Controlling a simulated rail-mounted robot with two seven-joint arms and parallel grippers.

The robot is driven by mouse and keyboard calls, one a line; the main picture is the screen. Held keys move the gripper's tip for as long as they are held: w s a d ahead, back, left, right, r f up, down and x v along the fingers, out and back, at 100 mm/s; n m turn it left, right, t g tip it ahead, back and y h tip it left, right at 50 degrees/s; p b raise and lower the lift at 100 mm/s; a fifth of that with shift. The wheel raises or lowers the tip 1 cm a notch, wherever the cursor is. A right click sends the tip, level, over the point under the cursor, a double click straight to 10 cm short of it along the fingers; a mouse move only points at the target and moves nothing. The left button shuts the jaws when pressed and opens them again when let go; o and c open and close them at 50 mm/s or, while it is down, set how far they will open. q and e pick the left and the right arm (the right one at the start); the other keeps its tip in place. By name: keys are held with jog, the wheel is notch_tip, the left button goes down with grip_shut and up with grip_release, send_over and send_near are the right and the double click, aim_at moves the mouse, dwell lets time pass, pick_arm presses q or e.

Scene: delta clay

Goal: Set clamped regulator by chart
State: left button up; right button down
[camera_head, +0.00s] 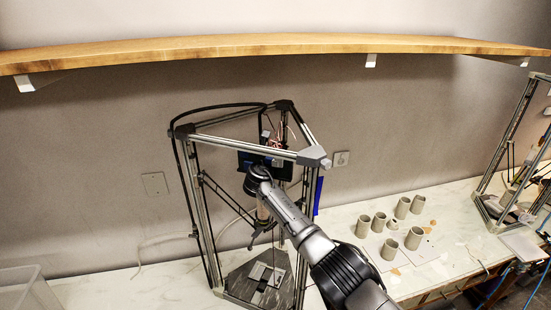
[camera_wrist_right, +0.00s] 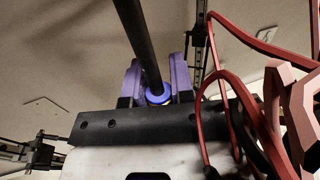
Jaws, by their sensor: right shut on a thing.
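My right arm reaches into the upper part of a tall three-post printer frame (camera_head: 198,215) in the head view. Its gripper is largely hidden there by the wrist and dark parts. In the right wrist view, the two purple fingers of my right gripper (camera_wrist_right: 157,90) are on either side of a small round blue part with a yellow band (camera_wrist_right: 158,96), apparently the regulator, and are shut on it. A dark rod or hose (camera_wrist_right: 136,38) rises from it. A dark panel (camera_head: 245,160) hangs behind the wrist. No readable chart or dial shows. My left gripper is not in view.
Red cables (camera_wrist_right: 205,100) run close on the right of the gripper. A wooden shelf (camera_head: 250,45) spans the wall above the frame. Several clay cups (camera_head: 402,208) stand on the marble worktop (camera_head: 445,205) to the right. A clear bin (camera_head: 28,290) is at lower left.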

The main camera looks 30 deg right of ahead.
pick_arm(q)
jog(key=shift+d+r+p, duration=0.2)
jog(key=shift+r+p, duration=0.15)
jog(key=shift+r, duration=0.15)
pick_arm(e)
jog(key=shift+w+a+r, duration=0.1)
jog(key=shift+a+r, duration=0.05)
jog(key=shift+r, duration=1.55)
jog(key=c, duration=1.4)
grip_release()
jog(key=shift+c, duration=0.2)
jog(key=o, duration=0.3)
jog(key=shift+w+r, duration=0.1)
jog(key=shift+w, duration=0.05)
jog(key=shift+o, duration=0.9)
jog(key=shift+f, duration=0.3)
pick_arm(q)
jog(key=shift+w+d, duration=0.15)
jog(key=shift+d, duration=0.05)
